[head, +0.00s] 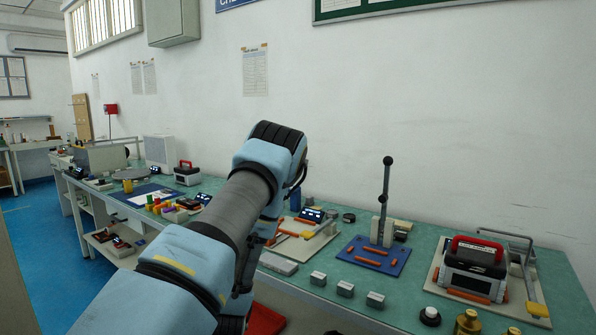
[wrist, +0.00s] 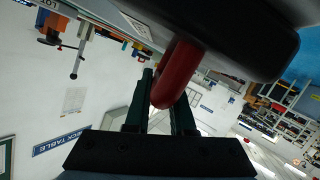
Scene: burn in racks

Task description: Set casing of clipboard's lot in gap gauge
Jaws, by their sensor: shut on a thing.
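In the wrist view my gripper (wrist: 163,95) is shut on the red handle (wrist: 177,75) of a dark casing (wrist: 235,30). The casing fills the top of that view, and its far side is out of frame. In the head view my arm hides the gripper and this casing. Another dark casing with a red handle (head: 474,262) sits on a pale fixture with orange rails (head: 533,308) at the right of the bench. A similar one (head: 187,174) stands farther left. I cannot tell which fixture is the gap gauge, and no clipboard is clearly readable.
A blue plate with a lever press (head: 384,205) stands mid-bench. Small grey blocks (head: 345,289) line the front edge, with brass weights (head: 468,322) at front right. Another orange-railed fixture (head: 303,245) is partly behind my arm. Bare green bench shows between these.

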